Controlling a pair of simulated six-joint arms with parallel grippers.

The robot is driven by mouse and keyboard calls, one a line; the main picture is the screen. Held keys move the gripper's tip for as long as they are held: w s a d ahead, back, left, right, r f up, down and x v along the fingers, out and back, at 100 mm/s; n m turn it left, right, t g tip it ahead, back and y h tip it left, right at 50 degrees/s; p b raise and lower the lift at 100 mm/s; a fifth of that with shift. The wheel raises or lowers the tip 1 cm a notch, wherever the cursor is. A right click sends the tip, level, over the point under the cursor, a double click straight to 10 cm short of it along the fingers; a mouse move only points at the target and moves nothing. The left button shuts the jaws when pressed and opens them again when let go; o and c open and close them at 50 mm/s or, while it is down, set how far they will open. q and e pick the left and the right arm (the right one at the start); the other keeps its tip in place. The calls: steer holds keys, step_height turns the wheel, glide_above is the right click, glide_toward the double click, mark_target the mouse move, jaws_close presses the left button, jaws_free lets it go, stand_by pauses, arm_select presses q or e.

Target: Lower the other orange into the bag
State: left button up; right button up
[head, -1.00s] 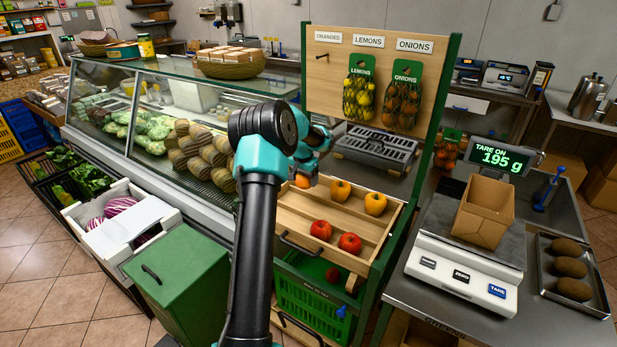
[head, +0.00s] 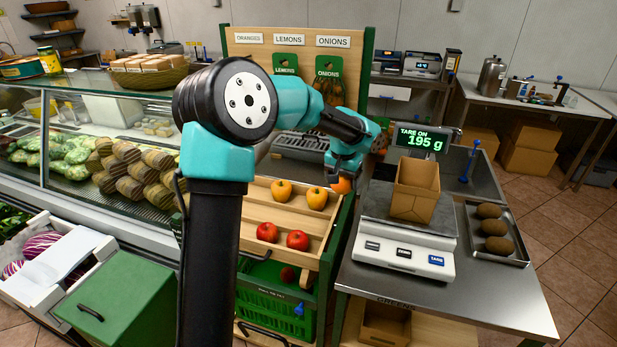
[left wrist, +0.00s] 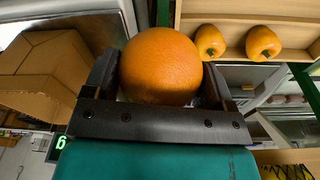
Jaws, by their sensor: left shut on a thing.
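My left gripper (head: 342,180) is shut on an orange (head: 342,186). In the left wrist view the orange (left wrist: 160,66) sits between the two dark fingers of the gripper (left wrist: 155,85). The brown paper bag (head: 414,192) stands open and upright on the scale (head: 400,250), to the right of the held orange in the head view. The bag (left wrist: 50,75) also shows at the left of the wrist view, apart from the orange. The bag's inside is mostly hidden. The scale display (head: 420,139) reads "TARE ON 195 g". My right gripper is not in view.
A wooden display rack (head: 262,213) holds two yellow-orange fruits (head: 317,198) and two red ones (head: 298,240). A tray (head: 512,246) of brown oval items lies right of the scale. The rack's green post (head: 335,258) stands left of the scale.

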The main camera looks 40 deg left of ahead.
arm_select(q)
steer(key=s+d+r, duration=0.2)
steer(key=d, duration=0.6)
steer(key=s+d+r+m, duration=0.1)
steer(key=s+d+r, duration=0.2)
steer(key=d, duration=0.5)
steer(key=shift+r, duration=0.15)
steer(key=shift+w+d, duration=0.1)
steer(key=shift+d, duration=0.1)
